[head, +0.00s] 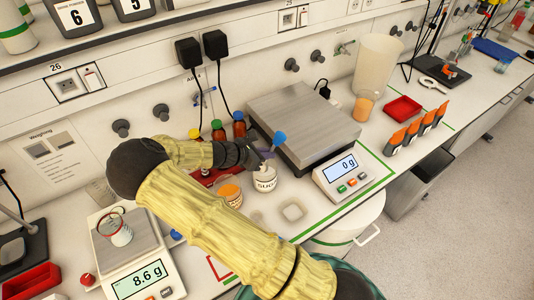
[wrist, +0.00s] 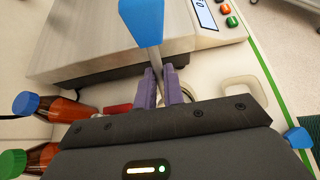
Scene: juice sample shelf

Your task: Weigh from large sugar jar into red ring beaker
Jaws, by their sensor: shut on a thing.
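My gripper (head: 263,155) is shut on a blue-handled spatula (head: 280,138). In the wrist view the purple jaws (wrist: 160,88) pinch its metal shaft, with the blue handle (wrist: 142,22) above. A white jar labelled sugar (head: 265,181) stands open just below the gripper. In the wrist view it is mostly hidden behind the gripper. The spatula's lower end is hidden, so I cannot tell if it is in the jar. A small beaker with a red band (head: 118,234) stands on the left balance (head: 152,270), which reads 8.6 g.
A larger balance (head: 305,122) reading 0 g stands behind the jar. A smaller orange-topped jar (head: 230,193) and a white dish (head: 293,211) flank the sugar jar. Bottles with coloured caps (head: 218,131) stand by the wall. Red trays (head: 403,107) lie on the bench.

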